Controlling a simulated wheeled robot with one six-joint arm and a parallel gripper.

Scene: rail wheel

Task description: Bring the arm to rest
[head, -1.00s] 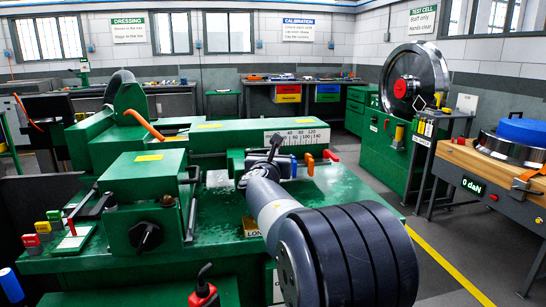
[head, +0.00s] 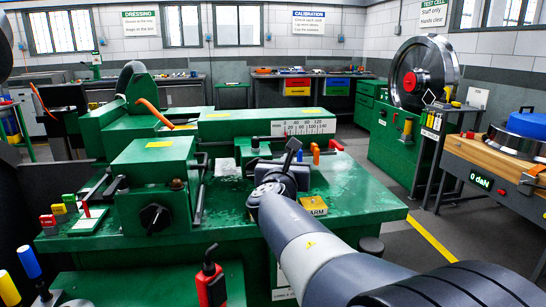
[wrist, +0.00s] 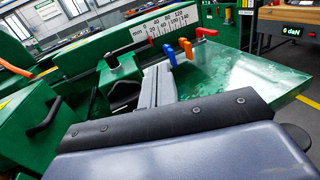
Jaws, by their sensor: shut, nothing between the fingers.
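My arm (head: 320,240) reaches from the lower right of the head view over the green machine bench (head: 365,205). My gripper (head: 292,150) is at its far end, dark and small there, above the bench and in front of the scale plate (head: 304,127). In the wrist view my gripper (wrist: 160,72) shows as narrow grey fingers, closed together with nothing held. Blue (wrist: 171,54), orange (wrist: 186,47) and red (wrist: 206,32) levers stand beyond the fingertips there. Whether the gripper touches anything is hard to tell.
A green block with a black knob (head: 155,217) stands left of my arm. A red bottle (head: 211,284) is at the front. A wooden-topped table (head: 480,165) is at right; grey floor is free between.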

